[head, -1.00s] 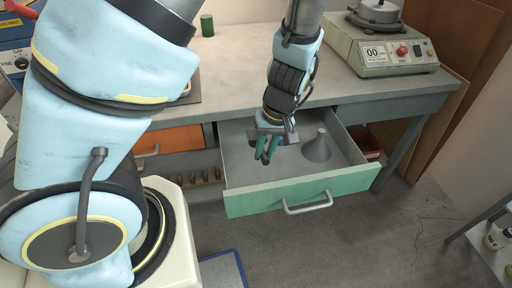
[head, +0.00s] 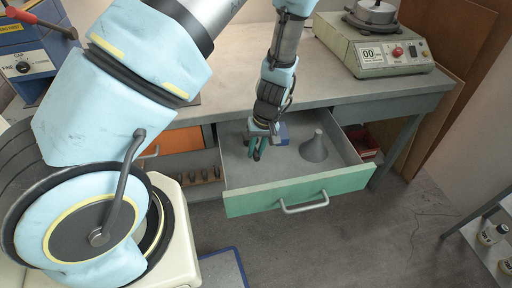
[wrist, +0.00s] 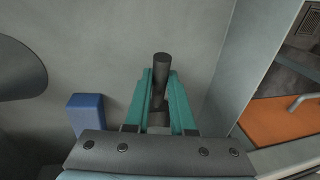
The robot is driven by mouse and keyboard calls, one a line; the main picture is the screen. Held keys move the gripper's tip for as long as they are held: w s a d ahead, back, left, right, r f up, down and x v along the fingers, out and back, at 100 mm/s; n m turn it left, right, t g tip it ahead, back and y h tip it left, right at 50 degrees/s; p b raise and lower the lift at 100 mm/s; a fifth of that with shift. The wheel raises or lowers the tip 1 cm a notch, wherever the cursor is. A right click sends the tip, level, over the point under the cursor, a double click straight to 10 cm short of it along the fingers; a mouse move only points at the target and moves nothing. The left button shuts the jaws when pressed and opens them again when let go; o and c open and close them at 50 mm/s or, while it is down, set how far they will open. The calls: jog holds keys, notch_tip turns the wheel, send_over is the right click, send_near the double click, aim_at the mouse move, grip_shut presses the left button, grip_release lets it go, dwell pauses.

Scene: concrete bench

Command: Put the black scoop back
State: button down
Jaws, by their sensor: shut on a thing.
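My gripper (head: 256,154) hangs over the left part of the open drawer (head: 240,203), which has a green front. In the wrist view, its teal fingers (wrist: 160,100) are shut on the black scoop (wrist: 161,66). A dark, rod-like part of the scoop shows between and beyond the fingertips. The rest of the scoop is hidden by the fingers and palm. In the head view I cannot make out the scoop. Whether it touches the drawer floor I cannot tell.
A blue block (head: 281,134) and a grey cone (head: 314,147) stand in the drawer, right of my gripper. The drawer's left wall is close. An orange drawer (head: 180,141) and a compartment of small parts are further left. A scale (head: 380,52) stands on the bench.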

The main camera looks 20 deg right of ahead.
jog(key=shift+f, duration=0.2)
jog(key=c, duration=0.8)
grip_release()
jog(key=shift+o, duration=0.2)
notch_tip(320, 180, up, 12)
jog(key=s+d+b, duration=0.1)
jog(key=d, duration=0.1)
jog(key=shift+b, duration=0.35)
jog(key=w+a+r, duration=0.1)
jog(key=a+r, duration=0.3)
jog(key=a, duration=0.5)
jog(key=a+r+h, duration=0.1)
jog(key=a+r, duration=0.3)
jog(key=a, duration=0.5)
jog(key=w+a+r+h, duration=0.1)
jog(key=a+r, duration=0.3)
jog(key=a, duration=0.5)
jog(key=shift+w+a+n+t, duration=0.15)
jog(key=shift+w+n+t, duration=0.15)
jog(key=shift+w, duration=0.05)
